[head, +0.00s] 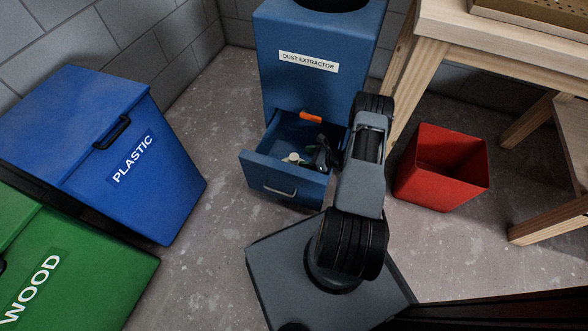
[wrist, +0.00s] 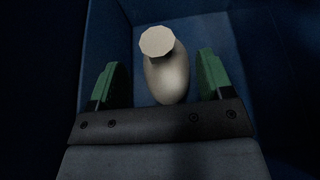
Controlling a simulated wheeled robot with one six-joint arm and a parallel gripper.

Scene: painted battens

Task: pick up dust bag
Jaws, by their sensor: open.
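The dust bag (head: 292,158) is a small beige bag with a round collar, lying in the open drawer (head: 262,176) of the blue dust extractor (head: 312,85). In the wrist view the dust bag (wrist: 168,75) shows its pale collar toward the top and its rounded body below. My gripper (wrist: 158,85) is open, with one green-tipped finger on each side of the bag and a visible gap on both sides. In the head view my gripper (head: 318,158) reaches into the drawer from the right and is partly hidden by my arm.
Blue drawer walls surround my gripper closely. An orange tab (head: 311,117) sits above the drawer. A red bin (head: 442,168) stands to the right, beside a wooden bench (head: 440,50). A blue PLASTIC bin (head: 150,190) and a green WOOD bin (head: 85,270) stand at left.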

